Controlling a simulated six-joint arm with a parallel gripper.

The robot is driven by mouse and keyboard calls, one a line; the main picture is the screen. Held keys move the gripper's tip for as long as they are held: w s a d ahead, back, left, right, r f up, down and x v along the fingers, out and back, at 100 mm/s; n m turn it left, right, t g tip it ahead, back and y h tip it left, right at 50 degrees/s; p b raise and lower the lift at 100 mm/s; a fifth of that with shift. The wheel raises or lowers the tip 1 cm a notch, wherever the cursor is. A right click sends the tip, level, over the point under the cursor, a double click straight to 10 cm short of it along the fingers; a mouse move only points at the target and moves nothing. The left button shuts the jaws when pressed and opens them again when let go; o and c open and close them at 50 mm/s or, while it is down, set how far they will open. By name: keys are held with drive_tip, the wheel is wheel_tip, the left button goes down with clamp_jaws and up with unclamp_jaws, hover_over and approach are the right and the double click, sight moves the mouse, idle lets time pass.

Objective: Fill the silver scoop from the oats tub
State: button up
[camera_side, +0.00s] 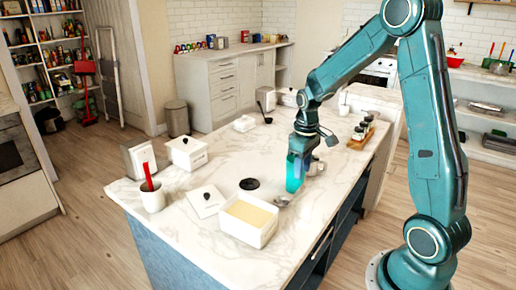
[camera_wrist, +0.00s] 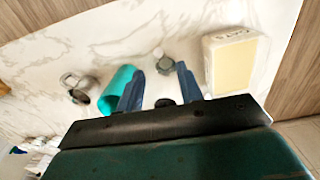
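The oats tub (camera_side: 238,231) is an open white box with pale yellow-beige contents, near the front edge of the marble island. It shows at right in the wrist view (camera_wrist: 232,65). The small silver scoop (camera_side: 281,201) lies on the counter just right of the tub. In the wrist view a silver round part (camera_wrist: 163,64), apparently the scoop, shows between and beyond my fingertips. My gripper (camera_wrist: 158,75) points down with its two blue-grey fingers apart and nothing visibly held.
The teal cylinder (camera_wrist: 118,90) is close beside one finger; contact is unclear. A metal mug (camera_wrist: 77,84) is farther left. A white lid (camera_side: 206,201), black disc (camera_side: 249,184), lidded tub (camera_side: 187,153) and cup with red utensil (camera_side: 152,198) stand around the oats tub.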

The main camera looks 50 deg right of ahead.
drive_tip(key=shift+f, duration=3.3)
clamp_jaws()
drive_tip(key=shift+r, duration=0.15)
drive_tip(key=shift+r, duration=2.4)
